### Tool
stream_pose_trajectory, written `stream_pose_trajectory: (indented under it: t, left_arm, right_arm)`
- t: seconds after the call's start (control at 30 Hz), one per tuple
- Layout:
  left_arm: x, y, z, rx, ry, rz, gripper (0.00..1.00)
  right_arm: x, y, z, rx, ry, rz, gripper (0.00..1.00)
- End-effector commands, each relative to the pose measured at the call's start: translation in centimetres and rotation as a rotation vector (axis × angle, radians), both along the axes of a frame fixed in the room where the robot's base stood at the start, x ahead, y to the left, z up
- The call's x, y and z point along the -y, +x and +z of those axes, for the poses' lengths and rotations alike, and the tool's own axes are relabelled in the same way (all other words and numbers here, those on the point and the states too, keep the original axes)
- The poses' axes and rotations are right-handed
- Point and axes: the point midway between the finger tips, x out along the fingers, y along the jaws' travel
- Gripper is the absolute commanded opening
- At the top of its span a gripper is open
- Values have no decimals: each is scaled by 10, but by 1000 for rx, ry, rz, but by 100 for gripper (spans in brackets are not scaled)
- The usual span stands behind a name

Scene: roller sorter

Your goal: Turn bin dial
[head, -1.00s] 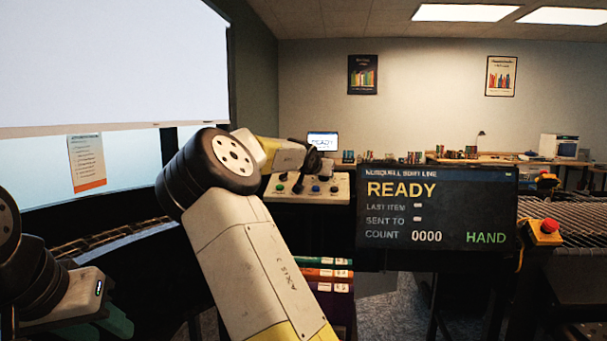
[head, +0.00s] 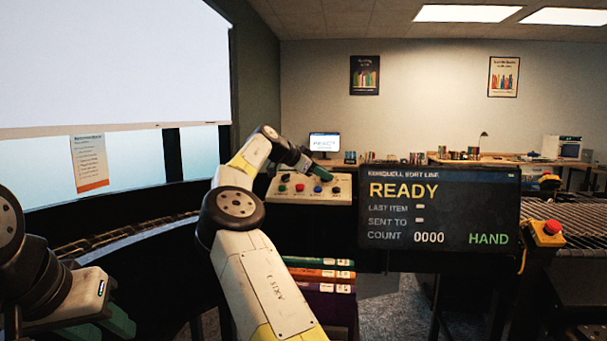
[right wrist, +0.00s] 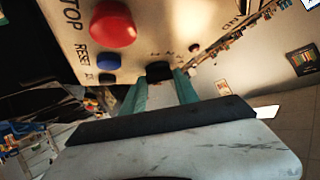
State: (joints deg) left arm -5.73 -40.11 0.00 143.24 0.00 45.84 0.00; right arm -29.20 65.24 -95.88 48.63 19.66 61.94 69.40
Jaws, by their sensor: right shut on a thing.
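The bin dial (right wrist: 158,70) is a small black knob on the pale control panel (right wrist: 165,30). In the right wrist view it sits between the teal fingertips of my right gripper (right wrist: 160,82), which is shut on it. In the head view my right gripper (head: 322,174) reaches the right part of the panel, and its fingers hide the dial there. My left gripper (head: 122,318) is low at the left edge of the head view, away from the panel. It is partly cut off, and its opening cannot be made out.
A big red button (right wrist: 112,24) and a blue RESET button (right wrist: 108,61) are on the panel beside the dial. A screen (head: 438,210) reading READY and HAND stands right of the panel. A red emergency button (head: 547,232) is further right. Colored books (head: 318,263) are stacked below.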

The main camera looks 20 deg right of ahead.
Motion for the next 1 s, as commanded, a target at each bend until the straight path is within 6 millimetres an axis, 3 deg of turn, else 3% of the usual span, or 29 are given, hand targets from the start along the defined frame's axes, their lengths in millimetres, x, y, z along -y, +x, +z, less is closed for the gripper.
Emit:
stream_pose_trajectory:
  t: [0.93,0.97,1.0]
  left_arm:
    - [0,0,0,0,0,0,36]
    - [0,0,0,0,0,0,36]
    - [0,0,0,0,0,0,36]
  right_arm:
    - [-2,3,-4,16,48,-113,0]
    - [-2,3,-4,16,48,-113,38]
    - [-2,3,-4,16,48,-113,46]
